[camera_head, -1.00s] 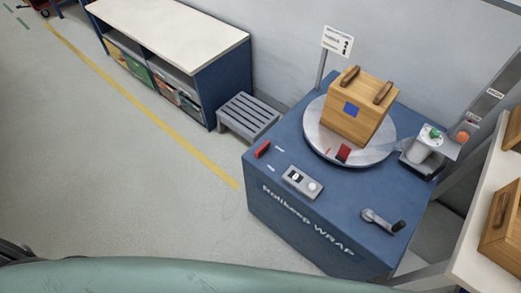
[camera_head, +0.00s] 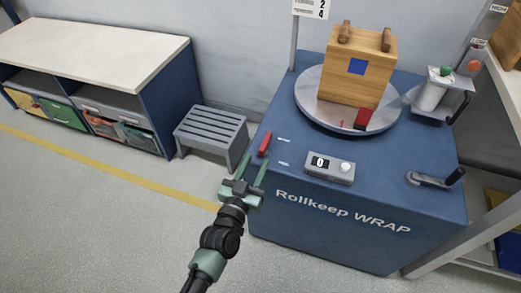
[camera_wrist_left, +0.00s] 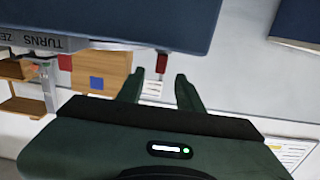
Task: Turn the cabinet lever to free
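The blue Rollkeep WRAP cabinet (camera_head: 290,225) stands right of centre in the head view. A red lever (camera_head: 265,144) sits at its top left edge, beside two short white marks. My left gripper (camera_head: 257,162) is open and empty just in front of the lever, fingers pointing towards it. In the left wrist view the red lever (camera_wrist_left: 161,62) shows beyond and roughly between the two open fingertips (camera_wrist_left: 157,82), apart from them. My right gripper is in neither view.
A wooden box (camera_head: 350,85) with a blue square stands on the round turntable (camera_head: 315,105), near a red block (camera_head: 362,119). A counter unit (camera_head: 329,167) and crank (camera_head: 435,179) are on the cabinet top. A grey step stool (camera_head: 211,130) stands left of the cabinet.

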